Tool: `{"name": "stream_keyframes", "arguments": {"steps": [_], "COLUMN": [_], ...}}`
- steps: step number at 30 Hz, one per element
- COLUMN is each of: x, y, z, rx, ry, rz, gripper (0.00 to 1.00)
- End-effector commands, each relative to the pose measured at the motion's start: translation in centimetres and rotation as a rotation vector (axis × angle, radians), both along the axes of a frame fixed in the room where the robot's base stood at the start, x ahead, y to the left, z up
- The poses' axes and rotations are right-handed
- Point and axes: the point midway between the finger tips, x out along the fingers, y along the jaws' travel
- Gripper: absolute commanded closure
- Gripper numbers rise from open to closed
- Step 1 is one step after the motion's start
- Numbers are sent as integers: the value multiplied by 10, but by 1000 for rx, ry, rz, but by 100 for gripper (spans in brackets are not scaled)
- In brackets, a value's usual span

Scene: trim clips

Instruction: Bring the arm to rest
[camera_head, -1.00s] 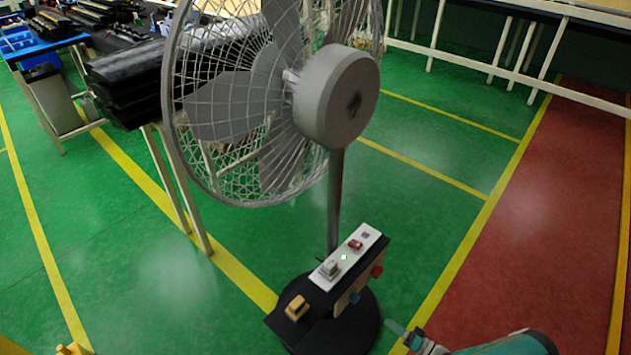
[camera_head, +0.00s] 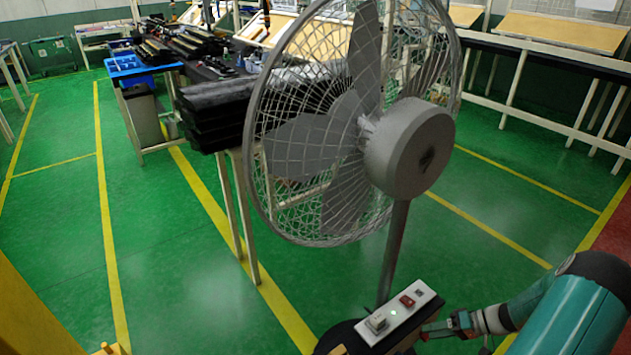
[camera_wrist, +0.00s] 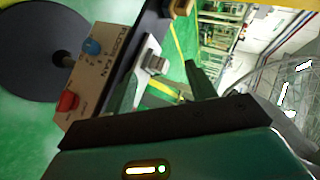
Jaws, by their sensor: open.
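My gripper (camera_head: 432,333) is at the lower right of the head view, beside the fan's control box. In the wrist view its two dark fingers stand apart with nothing held between them (camera_wrist: 163,74). My teal arm reaches in from the right edge. The control box (camera_wrist: 104,66) has a tan face with a blue knob (camera_wrist: 92,47) and a red knob (camera_wrist: 68,101). Its white top plate (camera_head: 420,303) carries a grey switch (camera_head: 376,322), a red switch (camera_head: 407,300) and a small lit lamp. I cannot tell whether a finger touches the box.
The grey floor fan (camera_head: 412,150) with its wide cage stands close by. Its dark round base (camera_wrist: 40,45) lies on the green floor. A table with stacked black parts (camera_head: 215,110) stands behind it. White-legged benches (camera_head: 530,70) run along the back. Floor at left is open.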

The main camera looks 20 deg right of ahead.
Motion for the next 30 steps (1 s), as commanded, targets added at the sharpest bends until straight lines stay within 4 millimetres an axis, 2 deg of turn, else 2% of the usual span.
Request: {"name": "stream_keyframes", "arguments": {"steps": [1,6,15,22,30], "x": [9,28,47,44,22], "y": [7,34,95,148,210], "z": [20,77,174,241,307], "rx": [-36,-154,-392,-582,-777], "ry": [29,134,258,289,252], "rz": [38,123,206,213,168], "gripper": [44,44,44,44,44]}}
